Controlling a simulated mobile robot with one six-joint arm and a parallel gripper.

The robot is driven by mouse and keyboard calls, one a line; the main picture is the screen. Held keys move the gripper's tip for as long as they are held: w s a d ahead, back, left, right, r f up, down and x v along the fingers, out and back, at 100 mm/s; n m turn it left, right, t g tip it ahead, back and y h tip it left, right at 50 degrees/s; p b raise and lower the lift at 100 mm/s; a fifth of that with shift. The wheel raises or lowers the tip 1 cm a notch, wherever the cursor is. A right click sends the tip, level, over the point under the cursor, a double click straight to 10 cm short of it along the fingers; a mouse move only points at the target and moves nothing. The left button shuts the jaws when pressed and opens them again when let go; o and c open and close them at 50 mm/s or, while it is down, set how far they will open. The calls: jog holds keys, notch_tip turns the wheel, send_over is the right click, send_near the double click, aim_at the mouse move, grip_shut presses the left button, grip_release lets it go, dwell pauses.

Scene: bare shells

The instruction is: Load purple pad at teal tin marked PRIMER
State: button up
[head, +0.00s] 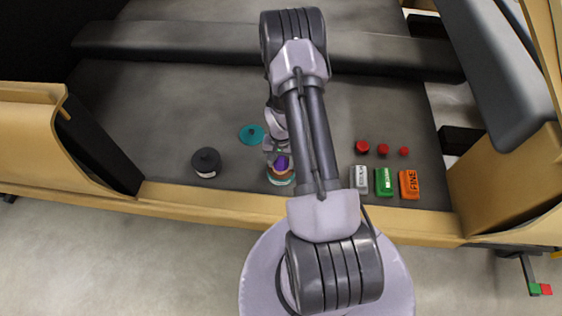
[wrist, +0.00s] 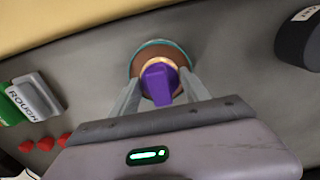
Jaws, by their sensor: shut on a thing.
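The purple pad (wrist: 162,88) is held between the two fingers of my gripper (wrist: 159,78). In the head view the pad (head: 281,162) shows below my gripper (head: 277,152). The open teal tin (head: 281,181), with brown contents, is directly under the pad. In the wrist view the tin's teal rim (wrist: 141,50) surrounds the brown surface and the pad overlaps it. I cannot tell whether the pad touches the contents. The tin's marking is not readable here. A teal lid (head: 252,134) lies flat just behind and left of the tin.
A dark lidded tin (head: 206,160) stands to the left. Grey (head: 359,178), green (head: 384,182) and orange (head: 409,184) blocks stand at the right, with small red pieces (head: 383,149) behind them. A tan sill (head: 215,200) runs along the front. The floor behind is clear.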

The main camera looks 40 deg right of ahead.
notch_tip(320, 180, up, 7)
jog(key=p, duration=0.3)
jog(key=shift+f+p, duration=0.15)
jog(key=shift+p, duration=0.25)
jog(key=shift+f, duration=0.1)
